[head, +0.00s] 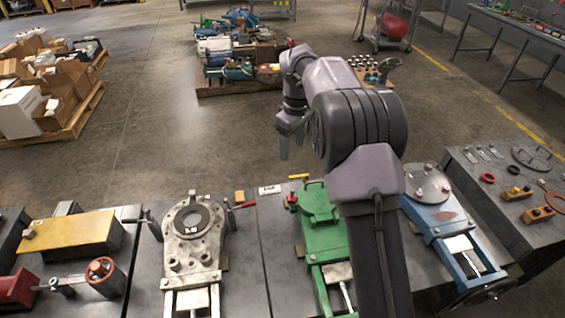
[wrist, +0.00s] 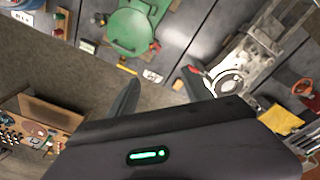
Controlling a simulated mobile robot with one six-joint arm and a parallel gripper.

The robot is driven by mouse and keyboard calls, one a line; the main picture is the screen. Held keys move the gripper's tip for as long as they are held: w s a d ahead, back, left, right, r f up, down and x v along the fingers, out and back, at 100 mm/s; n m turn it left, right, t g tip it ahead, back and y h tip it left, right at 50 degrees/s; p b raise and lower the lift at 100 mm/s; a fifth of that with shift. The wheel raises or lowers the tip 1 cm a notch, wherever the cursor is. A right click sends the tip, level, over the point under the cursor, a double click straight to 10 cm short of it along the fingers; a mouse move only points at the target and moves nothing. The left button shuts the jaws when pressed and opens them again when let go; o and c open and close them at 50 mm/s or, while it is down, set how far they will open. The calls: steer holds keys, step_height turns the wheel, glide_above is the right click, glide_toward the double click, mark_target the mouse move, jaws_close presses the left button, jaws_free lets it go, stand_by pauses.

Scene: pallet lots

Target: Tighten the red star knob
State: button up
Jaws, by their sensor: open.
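A small red knob (head: 292,198) sits at the left side of the green fixture (head: 319,206) on the bench. It also shows beside the green disc in the wrist view (wrist: 155,46), too small to tell if it is star-shaped. A larger red round knob or wheel (head: 101,268) stands at the left of the bench, and a red wheel (wrist: 302,87) shows at the right of the wrist view. My gripper (head: 291,146) is open and empty, in the air beyond the bench's far edge and apart from the fixtures. Its fingers (wrist: 162,80) point toward the bench.
A blue fixture (head: 440,220) stands to the right, partly behind my arm. A yellow-topped block (head: 72,232) lies at left. A loaded pallet (head: 240,88) stands on the floor beyond open space.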

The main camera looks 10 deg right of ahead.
steer(key=n, duration=0.2)
glide_above(291, 194)
step_height(291, 194, down, 8)
steer(key=shift+g, duration=0.4)
steer(key=f+b, duration=0.2)
steer(key=f, duration=0.3)
steer(key=f+b, duration=0.2)
steer(key=f, duration=0.4)
steer(key=f+b, duration=0.3)
steer(key=f, duration=0.3)
steer(key=shift+w+f, duration=0.1)
steer(key=shift+w, duration=0.15)
jaws_close()
